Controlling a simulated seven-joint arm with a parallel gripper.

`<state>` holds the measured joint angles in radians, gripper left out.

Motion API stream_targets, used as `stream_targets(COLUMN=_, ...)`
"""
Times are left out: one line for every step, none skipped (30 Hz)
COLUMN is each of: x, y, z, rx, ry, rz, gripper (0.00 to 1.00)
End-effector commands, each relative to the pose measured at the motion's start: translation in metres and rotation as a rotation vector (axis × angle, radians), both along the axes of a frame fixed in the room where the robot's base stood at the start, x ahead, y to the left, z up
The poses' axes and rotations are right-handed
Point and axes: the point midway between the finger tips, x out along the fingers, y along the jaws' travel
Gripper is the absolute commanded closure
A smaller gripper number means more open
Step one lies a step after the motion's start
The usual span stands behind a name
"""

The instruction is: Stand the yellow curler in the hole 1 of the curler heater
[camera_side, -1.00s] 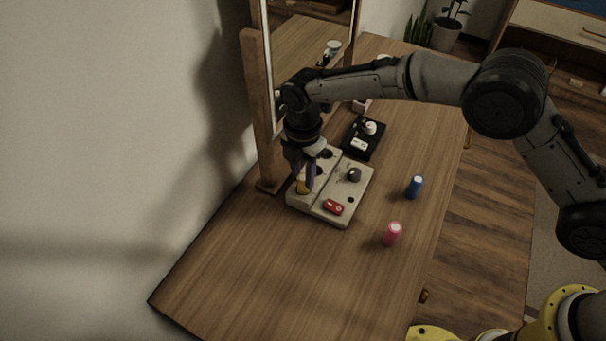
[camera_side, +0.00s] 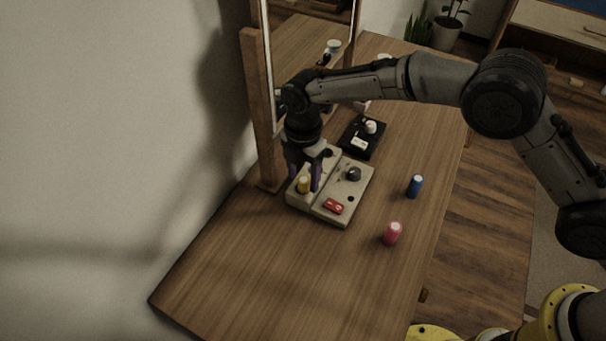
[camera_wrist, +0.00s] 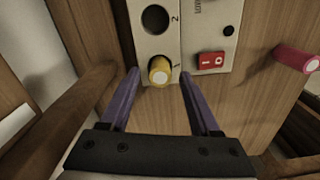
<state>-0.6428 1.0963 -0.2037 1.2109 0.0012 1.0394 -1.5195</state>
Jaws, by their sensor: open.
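The yellow curler (camera_side: 304,185) stands upright at the near left end of the curler heater (camera_side: 324,214). In the wrist view the yellow curler (camera_wrist: 159,71) sits in the hole beside the printed 1, and the empty hole 2 (camera_wrist: 155,19) is above it. My gripper (camera_side: 303,186) is open, with its purple fingers on either side of the curler. In the wrist view the gripper (camera_wrist: 158,85) has a clear gap between each finger and the curler. The curler's lower part is hidden in the hole.
The heater has a red switch (camera_side: 333,207) and a dark knob (camera_side: 354,174). A blue curler (camera_side: 415,186) and a pink curler (camera_side: 393,233) stand on the table to the right. A black tray (camera_side: 351,148) lies behind the heater, and a wooden mirror frame (camera_side: 262,110) rises close to my gripper.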

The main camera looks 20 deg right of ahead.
Motion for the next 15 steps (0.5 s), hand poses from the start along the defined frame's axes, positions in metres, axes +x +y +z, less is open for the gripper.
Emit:
stream_targets(x=0.001, y=0.001, z=0.006, rx=0.002, ry=-0.002, rz=0.0, gripper=0.37)
stream_targets(x=0.001, y=0.001, z=0.011, rx=0.002, ry=-0.003, rz=0.0, gripper=0.37)
stream_targets(x=0.001, y=0.001, z=0.017, rx=0.003, ry=-0.005, rz=0.0, gripper=0.37)
stream_targets(x=0.001, y=0.001, z=0.022, rx=0.003, ry=-0.004, rz=0.0, gripper=0.37)
stream_targets(x=0.001, y=0.001, z=0.028, rx=0.003, ry=-0.004, rz=0.0, gripper=0.37)
stream_targets(x=0.001, y=0.001, z=0.036, rx=0.003, ry=-0.005, rz=0.0, gripper=0.37)
stream_targets(x=0.001, y=0.001, z=0.043, rx=0.003, ry=-0.005, rz=0.0, gripper=0.37)
stream_targets(x=0.001, y=0.001, z=0.049, rx=0.003, ry=-0.005, rz=0.0, gripper=0.37)
stream_targets(x=0.001, y=0.001, z=0.058, rx=0.003, ry=-0.005, rz=-0.001, gripper=0.37)
stream_targets(x=0.001, y=0.001, z=0.064, rx=0.003, ry=-0.005, rz=-0.001, gripper=0.37)
stream_targets(x=0.001, y=0.001, z=0.07, rx=0.003, ry=-0.005, rz=-0.001, gripper=0.37)
stream_targets(x=0.001, y=0.001, z=0.078, rx=0.001, ry=-0.004, rz=-0.001, gripper=0.37)
stream_targets(x=0.001, y=0.001, z=0.083, rx=0.002, ry=-0.005, rz=-0.001, gripper=0.37)
stream_targets(x=0.001, y=0.001, z=0.088, rx=0.002, ry=-0.005, rz=-0.001, gripper=0.37)
stream_targets(x=0.001, y=0.001, z=0.095, rx=0.002, ry=-0.005, rz=-0.001, gripper=0.37)
